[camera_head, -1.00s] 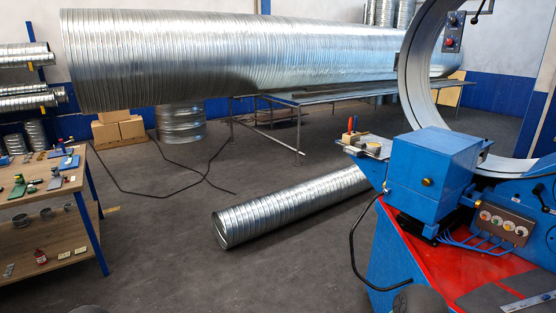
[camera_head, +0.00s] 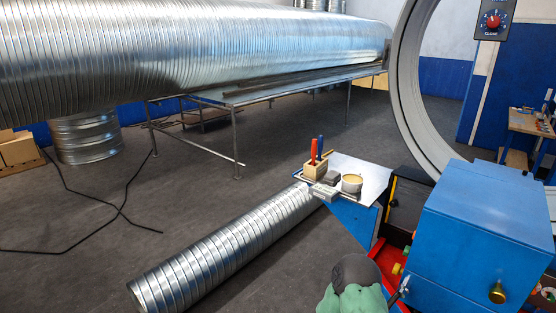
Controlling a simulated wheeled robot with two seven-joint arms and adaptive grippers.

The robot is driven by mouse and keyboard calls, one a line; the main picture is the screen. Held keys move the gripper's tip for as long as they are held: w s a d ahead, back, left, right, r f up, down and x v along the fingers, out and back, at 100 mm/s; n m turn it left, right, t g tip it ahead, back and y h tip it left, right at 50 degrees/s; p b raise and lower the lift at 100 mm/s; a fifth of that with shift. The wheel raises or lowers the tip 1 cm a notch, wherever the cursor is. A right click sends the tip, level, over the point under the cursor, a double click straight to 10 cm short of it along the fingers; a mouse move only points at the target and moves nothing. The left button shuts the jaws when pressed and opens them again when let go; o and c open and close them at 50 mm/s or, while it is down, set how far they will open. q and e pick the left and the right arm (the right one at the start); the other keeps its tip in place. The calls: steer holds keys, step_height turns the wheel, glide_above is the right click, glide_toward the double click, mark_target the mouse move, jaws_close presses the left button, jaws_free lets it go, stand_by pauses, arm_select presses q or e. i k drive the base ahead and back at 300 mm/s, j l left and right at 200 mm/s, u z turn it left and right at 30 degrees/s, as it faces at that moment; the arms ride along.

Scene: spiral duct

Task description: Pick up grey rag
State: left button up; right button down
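A small dark grey item (camera_head: 331,178) lies on the light shelf (camera_head: 369,175) at the side of the blue machine, between a wooden block and a round tin. It may be the grey rag, but it is too small to be sure. Neither of my grippers can be made out in the head view.
The wooden block (camera_head: 315,169) holds red and blue handled tools beside the tin (camera_head: 352,183). A spiral duct (camera_head: 228,250) lies on the floor. Floor at left is open, with a black cable (camera_head: 112,220).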

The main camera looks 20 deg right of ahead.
mark_target(332, 176)
steer(key=i, duration=1.1)
steer(key=i+j+z, duration=0.1)
steer(key=i, duration=1)
